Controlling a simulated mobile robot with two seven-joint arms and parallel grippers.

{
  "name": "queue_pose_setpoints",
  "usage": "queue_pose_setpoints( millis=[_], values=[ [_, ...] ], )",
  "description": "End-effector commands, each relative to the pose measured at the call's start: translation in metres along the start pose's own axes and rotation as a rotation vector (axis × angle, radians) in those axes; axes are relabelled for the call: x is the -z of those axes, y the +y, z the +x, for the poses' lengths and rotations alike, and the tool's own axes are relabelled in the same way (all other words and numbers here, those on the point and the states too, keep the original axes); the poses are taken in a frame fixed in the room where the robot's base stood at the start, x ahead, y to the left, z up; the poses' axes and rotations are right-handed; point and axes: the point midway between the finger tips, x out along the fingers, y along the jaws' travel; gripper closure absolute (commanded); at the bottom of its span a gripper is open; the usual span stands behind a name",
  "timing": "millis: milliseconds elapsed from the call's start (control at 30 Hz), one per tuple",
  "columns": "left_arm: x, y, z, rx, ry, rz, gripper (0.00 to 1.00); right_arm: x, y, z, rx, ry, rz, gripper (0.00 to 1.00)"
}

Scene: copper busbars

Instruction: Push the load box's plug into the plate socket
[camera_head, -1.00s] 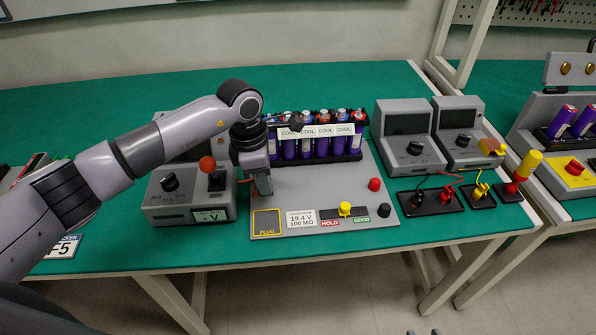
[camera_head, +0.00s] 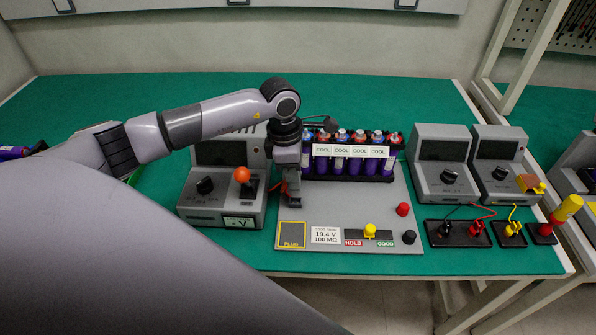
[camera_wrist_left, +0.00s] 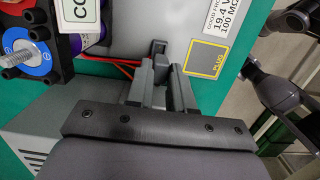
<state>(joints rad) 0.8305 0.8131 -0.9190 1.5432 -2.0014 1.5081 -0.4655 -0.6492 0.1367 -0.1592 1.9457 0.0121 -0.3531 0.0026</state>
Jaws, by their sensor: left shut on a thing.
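My left gripper (camera_head: 291,200) points down over the left part of the grey plate (camera_head: 345,205), behind the yellow-framed PLUG square (camera_head: 291,235). In the left wrist view its fingers (camera_wrist_left: 163,85) are shut on a small dark plug (camera_wrist_left: 158,48), mostly hidden between them. Red leads (camera_wrist_left: 118,70) run beside the fingers. The PLUG square (camera_wrist_left: 206,58) lies just right of the fingertips there, apart from the plug. The grey load box (camera_head: 222,200), with an orange-topped lever and a "-V" display, stands left of the plate. No socket opening is clearly visible.
A yellow slider knob (camera_head: 370,230), red knob (camera_head: 403,209) and black knob (camera_head: 409,237) are on the plate. Two grey meters (camera_head: 443,165) and black lead blocks (camera_head: 459,233) stand right.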

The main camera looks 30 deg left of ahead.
Motion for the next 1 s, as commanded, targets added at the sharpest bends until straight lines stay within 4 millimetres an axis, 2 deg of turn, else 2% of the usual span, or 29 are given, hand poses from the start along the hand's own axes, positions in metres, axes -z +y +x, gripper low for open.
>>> queue_pose_setpoints(
  millis=[33,267,300,433,800,1000],
  values=[
    [0.001,0.000,0.010,0.001,0.000,0.000,1.00,-0.006,0.000,0.004,0.000,0.000,0.000,0.57],
    [0.004,-0.001,0.040,0.003,0.001,0.001,1.00,-0.022,0.000,0.017,0.000,0.001,0.000,0.57],
    [0.004,0.000,0.035,0.001,-0.001,0.001,1.00,-0.019,0.000,0.014,0.000,0.000,0.000,0.57],
    [0.004,0.000,0.034,0.001,0.000,0.001,1.00,-0.017,0.000,0.013,0.000,0.002,0.000,0.57],
    [0.006,0.000,0.050,0.000,0.000,0.001,1.00,-0.028,0.001,0.022,0.000,0.004,-0.002,0.57],
    [0.006,0.000,0.049,0.000,0.000,0.001,1.00,-0.027,0.001,0.021,0.000,0.003,-0.002,0.57]
  ],
)
